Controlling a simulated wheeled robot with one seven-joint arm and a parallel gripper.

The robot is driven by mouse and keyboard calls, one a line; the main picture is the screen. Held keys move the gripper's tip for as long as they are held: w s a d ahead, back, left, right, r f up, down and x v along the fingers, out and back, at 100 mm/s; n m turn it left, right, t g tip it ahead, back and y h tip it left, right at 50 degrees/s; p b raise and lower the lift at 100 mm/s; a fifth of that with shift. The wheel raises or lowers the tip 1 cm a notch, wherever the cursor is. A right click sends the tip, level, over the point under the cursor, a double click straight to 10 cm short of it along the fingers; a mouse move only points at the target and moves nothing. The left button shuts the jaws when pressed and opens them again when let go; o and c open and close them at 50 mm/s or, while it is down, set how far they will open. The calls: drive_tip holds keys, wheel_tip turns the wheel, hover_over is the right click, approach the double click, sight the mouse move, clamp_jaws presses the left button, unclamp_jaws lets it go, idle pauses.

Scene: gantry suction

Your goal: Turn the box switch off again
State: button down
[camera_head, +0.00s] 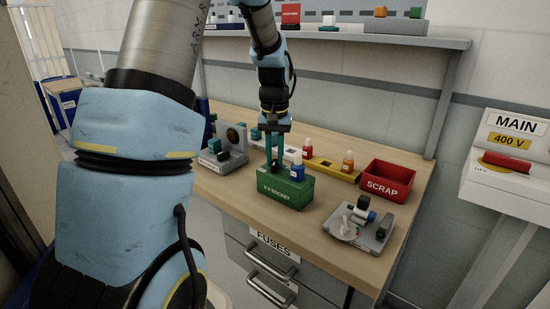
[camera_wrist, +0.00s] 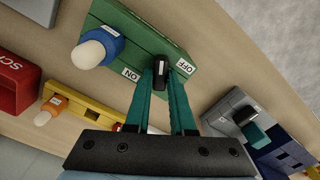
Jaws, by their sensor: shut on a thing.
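The green box (camera_head: 290,196), labelled as a 6 V socket, stands on the workbench; it also shows in the wrist view (camera_wrist: 125,22). Its black box switch (camera_wrist: 160,72) sits on the top face between an ON label at the left and an OFF label at the right. My gripper (camera_wrist: 161,78) has its teal fingers closed on the switch lever from both sides. In the head view my gripper (camera_head: 273,164) reaches down onto the box top. The fingers partly hide the lever, and I cannot tell which way it is set.
A blue bulb holder (camera_head: 298,172) stands on the box beside the fingers. A yellow rack (camera_head: 328,169), a red scrap bin (camera_head: 388,183), a grey device (camera_head: 360,228) and another grey fixture (camera_head: 222,158) stand around it. The bench front (camera_head: 300,226) has some bare wood.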

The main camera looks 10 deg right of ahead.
sight(274, 161)
drive_tip(key=m, duration=0.5)
drive_tip(key=shift+m, duration=0.4)
idle(0.4)
drive_tip(key=c, duration=0.8)
unclamp_jaws()
drive_tip(key=shift+o, duration=0.2)
drive_tip(key=shift+r, duration=0.1)
wheel_tip(274, 161, up, 11)
drive_tip(key=b, duration=0.2)
drive_tip(key=shift+f, duration=0.2)
drive_tip(key=shift+a, duration=0.1)
drive_tip(key=s+a+f+n+t, duration=0.1)
drive_tip(key=s+a+f+n, duration=0.7)
drive_tip(key=s+a+f, duration=0.4)
drive_tip(key=s+a, duration=0.2)
drive_tip(key=a, duration=0.2)
drive_tip(key=shift+s+t, duration=0.15)
drive_tip(key=shift+t, duration=0.15)
